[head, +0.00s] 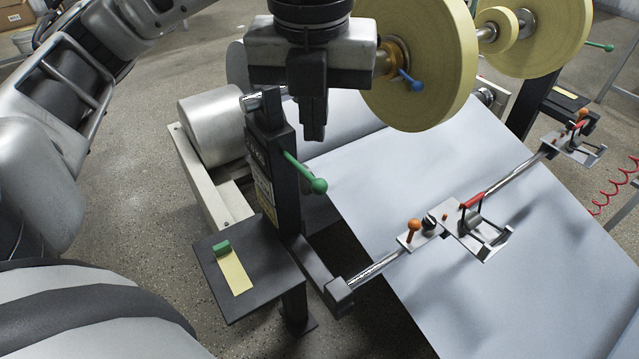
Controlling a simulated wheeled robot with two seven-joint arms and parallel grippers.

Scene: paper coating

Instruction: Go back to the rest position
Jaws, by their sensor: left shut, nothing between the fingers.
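My left gripper (315,132) hangs pointing down at the top centre of the head view, with its dark fingers together and nothing between them. It appears in front of the paper machine, beside a large yellow tape roll (440,60). My left arm reaches in from the left edge. My right gripper is not in view.
A black post (270,165) with a green-knobbed lever (318,186) stands just below the gripper. A small dark shelf (215,262) holds a yellow strip and green block. A metal rail (375,268) with clamps crosses the white paper sheet (400,180). Open floor lies left.

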